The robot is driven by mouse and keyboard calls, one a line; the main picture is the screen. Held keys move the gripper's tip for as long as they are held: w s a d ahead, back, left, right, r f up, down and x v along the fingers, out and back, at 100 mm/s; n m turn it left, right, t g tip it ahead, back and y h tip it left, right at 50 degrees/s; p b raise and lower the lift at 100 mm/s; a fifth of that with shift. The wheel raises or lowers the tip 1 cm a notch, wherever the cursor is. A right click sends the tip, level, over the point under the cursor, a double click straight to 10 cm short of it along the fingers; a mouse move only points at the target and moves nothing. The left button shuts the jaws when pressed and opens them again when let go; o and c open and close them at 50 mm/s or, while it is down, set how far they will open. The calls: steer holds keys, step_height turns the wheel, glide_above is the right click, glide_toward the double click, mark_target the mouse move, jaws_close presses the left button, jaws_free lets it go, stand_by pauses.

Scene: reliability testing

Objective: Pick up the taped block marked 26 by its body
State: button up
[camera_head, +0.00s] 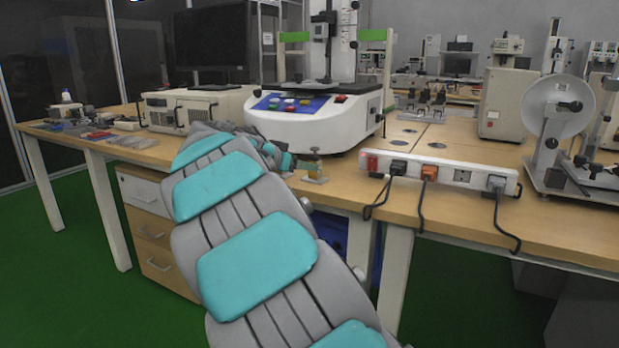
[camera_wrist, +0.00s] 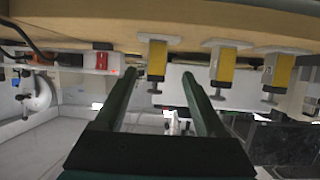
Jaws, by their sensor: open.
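The wrist view appears upside down, with the tabletop along its top edge. Three yellow-taped blocks with grey metal ends show there: a left one (camera_wrist: 157,58), a middle one (camera_wrist: 226,66) and a right one (camera_wrist: 281,72). I cannot read any number on them, so I cannot tell which is 26. My gripper (camera_wrist: 159,74) is open, its two dark green fingers apart and empty. In the picture the left block lies between the fingertips, beyond them.
A white power strip (camera_head: 440,173) with plugs and hanging cables lies right of the block. A large white round-based tester (camera_head: 315,125) stands close behind. A grey machine with a disc (camera_head: 560,105) is at the far right. Small tools (camera_head: 95,133) lie on the left table.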

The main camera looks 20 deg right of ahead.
steer(key=p+x, duration=0.1)
steer(key=x, duration=0.6)
steer(key=shift+d+f, duration=0.15)
steer(key=shift+d, duration=0.2)
jaws_close()
stand_by(0.5)
